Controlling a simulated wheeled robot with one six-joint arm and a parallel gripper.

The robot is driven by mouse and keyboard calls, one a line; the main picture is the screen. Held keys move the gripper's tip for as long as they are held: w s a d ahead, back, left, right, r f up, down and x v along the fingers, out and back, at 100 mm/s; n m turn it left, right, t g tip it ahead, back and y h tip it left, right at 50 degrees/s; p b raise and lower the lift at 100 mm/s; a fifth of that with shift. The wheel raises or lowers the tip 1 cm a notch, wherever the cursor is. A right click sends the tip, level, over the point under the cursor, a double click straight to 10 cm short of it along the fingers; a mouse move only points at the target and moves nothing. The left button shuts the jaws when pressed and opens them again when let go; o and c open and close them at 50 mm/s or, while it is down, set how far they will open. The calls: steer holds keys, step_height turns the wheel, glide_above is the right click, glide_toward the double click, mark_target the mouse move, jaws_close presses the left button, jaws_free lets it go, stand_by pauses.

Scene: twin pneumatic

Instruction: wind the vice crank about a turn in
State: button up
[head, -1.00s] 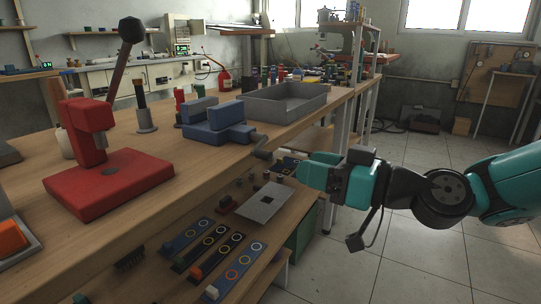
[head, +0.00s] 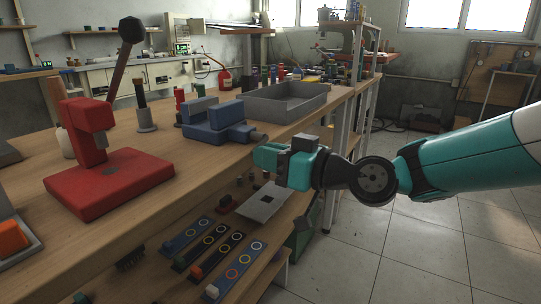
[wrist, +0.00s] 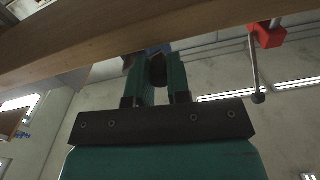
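The blue vice (head: 208,124) stands near the bench edge in the head view. Its dark crank (head: 259,137) is at the end that faces my gripper, partly hidden behind the fingers. My gripper (head: 267,154) is just off the bench edge, at the crank. In the wrist view my two teal fingers (wrist: 160,78) stand apart with a dark rounded piece (wrist: 157,70), apparently the crank's handle, between them. A bit of blue, likely the vice, shows behind it. I cannot tell whether the fingers press on the handle.
A red press (head: 105,172) with a raised lever stands left of the vice. A grey tray (head: 285,104) is behind it. The bench edge (wrist: 100,45) crosses the wrist view close above the fingers. Below, a shelf holds a grey plate (head: 262,203) and several panels with rings. The floor at right is clear.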

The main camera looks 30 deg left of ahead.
jaws_close()
steer(key=shift+r+m+p, duration=0.25)
steer(key=shift+m+p, duration=0.15)
steer(key=shift+m, duration=0.2)
steer(key=o, duration=0.7)
jaws_free()
steer(key=shift+c, duration=0.2)
steer(key=shift+d, duration=0.1)
steer(key=s+d, duration=0.1)
steer(key=d, duration=1.6)
steer(key=shift+s+d, duration=0.15)
steer(key=shift+s, duration=0.05)
